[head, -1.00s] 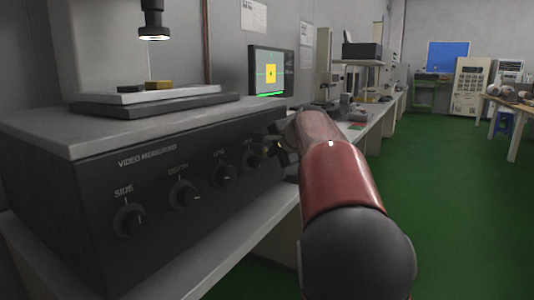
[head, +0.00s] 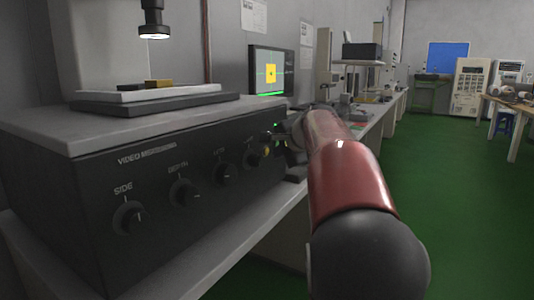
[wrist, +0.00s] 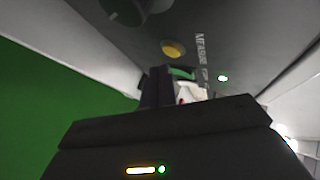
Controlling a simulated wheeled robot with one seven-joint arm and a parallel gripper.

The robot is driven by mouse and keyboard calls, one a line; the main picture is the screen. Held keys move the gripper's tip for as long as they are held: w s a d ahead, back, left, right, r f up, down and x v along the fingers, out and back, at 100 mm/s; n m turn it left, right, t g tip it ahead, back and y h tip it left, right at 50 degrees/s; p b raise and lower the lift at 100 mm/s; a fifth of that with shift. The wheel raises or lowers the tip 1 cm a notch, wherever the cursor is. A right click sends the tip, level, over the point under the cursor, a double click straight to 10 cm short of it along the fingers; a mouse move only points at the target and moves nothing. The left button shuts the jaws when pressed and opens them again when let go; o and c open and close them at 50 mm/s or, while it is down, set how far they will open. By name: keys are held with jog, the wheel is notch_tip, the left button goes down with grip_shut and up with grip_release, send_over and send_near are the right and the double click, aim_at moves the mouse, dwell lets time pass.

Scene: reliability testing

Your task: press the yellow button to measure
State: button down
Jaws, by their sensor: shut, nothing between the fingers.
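The yellow button (head: 266,151) is at the right end of the dark front panel of the video measuring machine (head: 95,200). In the wrist view the round yellow button (wrist: 173,49) sits beside the "MEASURE" lettering, just beyond the fingers. My gripper (head: 282,143) is shut and empty, close to the panel's right end and just right of the button. In the wrist view my gripper's dark fingertips (wrist: 178,77) appear slightly apart from the button. The exact gap is hard to judge. A lit green lamp (wrist: 222,78) is near the lettering.
Several black knobs (head: 128,217) line the panel left of the button. A yellow block (head: 158,84) lies on the machine's stage. The green floor (head: 460,200) at right is clear.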

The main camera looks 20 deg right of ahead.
jog(key=s+d, duration=0.1)
jog(key=s, duration=0.1)
jog(key=s+d+b, duration=0.1)
jog(key=d, duration=0.1)
jog(key=shift+s, duration=0.4)
jog(key=shift+a, duration=0.1)
dwell(0.3)
jog(key=s+a+f+n+g, duration=0.2)
jog(key=s+a+f+n, duration=0.3)
jog(key=s, duration=0.6)
jog(key=s+a+f+n+g, duration=0.2)
jog(key=s+a+f+n, duration=0.3)
jog(key=s+f, duration=0.5)
jog(key=s+a+f+n+g, duration=0.2)
jog(key=s+a+f+n, duration=0.4)
jog(key=s, duration=0.6)
jog(key=a+f, duration=0.1)
jog(key=a, duration=0.1)
jog(key=shift+a+f+h, duration=0.25)
jog(key=shift+a+h, duration=0.05)
jog(key=shift+h, duration=0.1)
